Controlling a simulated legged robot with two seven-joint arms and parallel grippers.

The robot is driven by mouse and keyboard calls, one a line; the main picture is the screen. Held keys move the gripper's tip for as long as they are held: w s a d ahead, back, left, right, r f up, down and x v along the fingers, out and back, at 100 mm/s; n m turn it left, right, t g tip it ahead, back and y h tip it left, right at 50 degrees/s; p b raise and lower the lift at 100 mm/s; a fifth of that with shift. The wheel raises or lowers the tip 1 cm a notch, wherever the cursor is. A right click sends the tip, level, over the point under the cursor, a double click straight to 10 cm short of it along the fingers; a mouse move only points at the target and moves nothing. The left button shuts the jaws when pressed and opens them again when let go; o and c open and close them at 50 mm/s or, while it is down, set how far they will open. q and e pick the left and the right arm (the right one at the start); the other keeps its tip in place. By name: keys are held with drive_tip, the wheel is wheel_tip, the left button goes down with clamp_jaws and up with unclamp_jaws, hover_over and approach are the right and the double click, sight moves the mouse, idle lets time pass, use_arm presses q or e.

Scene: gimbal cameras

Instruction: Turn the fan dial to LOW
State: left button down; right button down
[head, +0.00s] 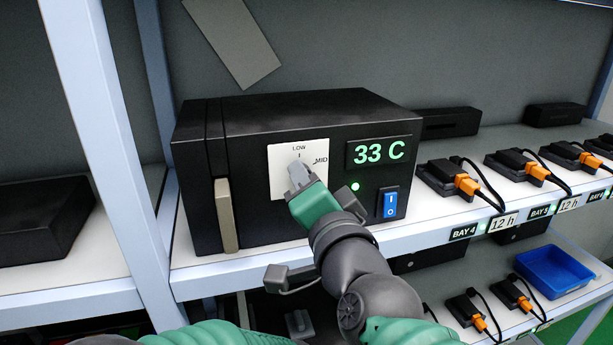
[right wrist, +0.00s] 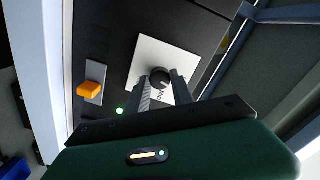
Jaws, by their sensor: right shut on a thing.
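The fan dial (right wrist: 161,76) is a round black knob on a white plate in the right wrist view. The plate (head: 283,185) is on the front of a black box in the head view, with LOW at its top and MID at upper right. My right gripper (head: 298,171) reaches up to the plate and hides the dial there. In the right wrist view my right gripper (right wrist: 163,84) has its two fingers on either side of the knob, shut on it. The dial's pointer direction cannot be made out. My left gripper is not in view.
The black box (head: 300,107) stands on a white shelf, with a green "33 C" display (head: 379,151) and a blue rocker switch (head: 390,203). A vertical handle (head: 227,214) is left of the plate. Black adapters with orange plugs (head: 468,184) line the right. A blue tray (head: 553,271) lies lower.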

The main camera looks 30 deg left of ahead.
drive_tip(key=shift+f+n+p, duration=0.3)
drive_tip(key=shift+f+n, duration=0.05)
drive_tip(key=shift+n, duration=0.75)
drive_tip(key=c, duration=1.2)
unclamp_jaws()
drive_tip(key=shift+o, duration=0.5)
drive_tip(key=shift+w+a+r, duration=0.1)
drive_tip(key=shift+r, duration=0.05)
